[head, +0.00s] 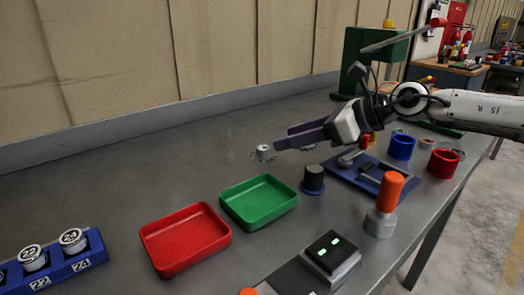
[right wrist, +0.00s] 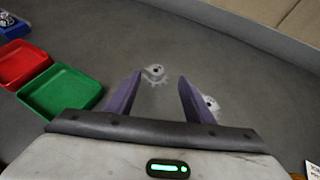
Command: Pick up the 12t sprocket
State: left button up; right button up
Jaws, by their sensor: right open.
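A small metal sprocket with a raised hub (head: 263,153) lies on the grey bench, just beyond my right gripper's fingertips. In the right wrist view this sprocket (right wrist: 155,73) shows between the tips of the two fingers. A second sprocket (right wrist: 210,103) lies beside the right-hand finger, partly hidden by it; in the head view it is mostly behind the gripper. I cannot read a tooth count on either. My right gripper (head: 282,138) is open and empty, its purple fingers reaching left over the bench. My left gripper is not in view.
A green tray (head: 232,216) and a red tray (head: 160,262) stand in front. A dark cylinder (head: 313,180), a blue fixture (head: 345,182) and an orange-handled tool (head: 388,196) stand to the right. A blue rack (head: 62,272) holds numbered parts. The bench's back left is clear.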

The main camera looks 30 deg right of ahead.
aim_at(263, 147)
jog(key=shift+w+a+f, duration=0.25)
jog(key=shift+w+f, duration=0.1)
jog(key=shift+w, duration=0.15)
jog(key=shift+w+a, duration=0.1)
jog(key=shift+a, duration=0.05)
jog(key=shift+w+a+f+p, duration=0.3)
jog(key=shift+p, duration=0.4)
jog(key=shift+p+x, duration=0.7)
jog(key=shift+x, duration=0.85)
jog(key=shift+w+a+f, duration=0.25)
jog(key=shift+a+f, duration=0.05)
jog(key=shift+f, duration=0.05)
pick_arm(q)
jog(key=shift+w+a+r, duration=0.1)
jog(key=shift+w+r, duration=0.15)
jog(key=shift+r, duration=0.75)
pick_arm(e)
grip_shut()
